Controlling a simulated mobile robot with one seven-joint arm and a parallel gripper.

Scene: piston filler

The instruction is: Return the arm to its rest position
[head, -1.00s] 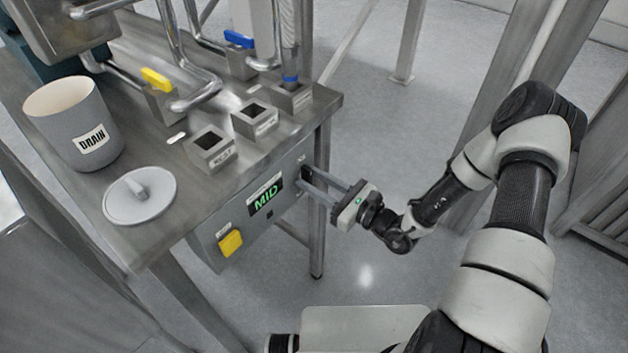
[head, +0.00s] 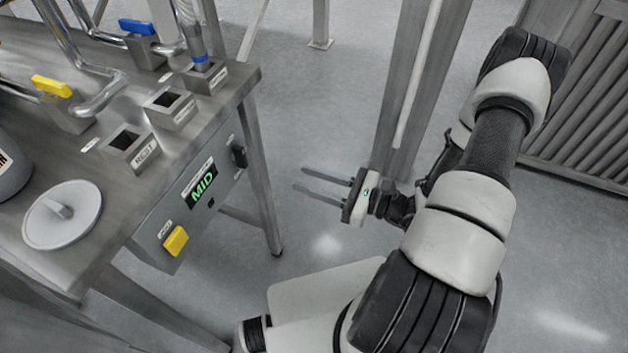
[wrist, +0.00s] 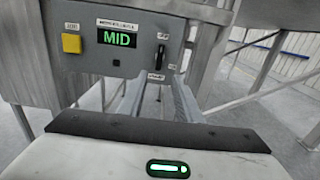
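My gripper (head: 322,187) is in free air to the right of the filler's control box (head: 190,215) in the head view. Its two long fingers stand apart with nothing between them and point at the table side. In the wrist view the fingers (wrist: 158,98) reach forward below the control box (wrist: 88,68). The box shows a green MID display (head: 201,187), a yellow button (head: 176,240) and a black switch (head: 239,156) on its right part. The gripper is apart from the switch. My arm is bent on the right side of the head view.
A grey post (head: 415,90) stands behind my gripper. The floor between table and gripper is clear.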

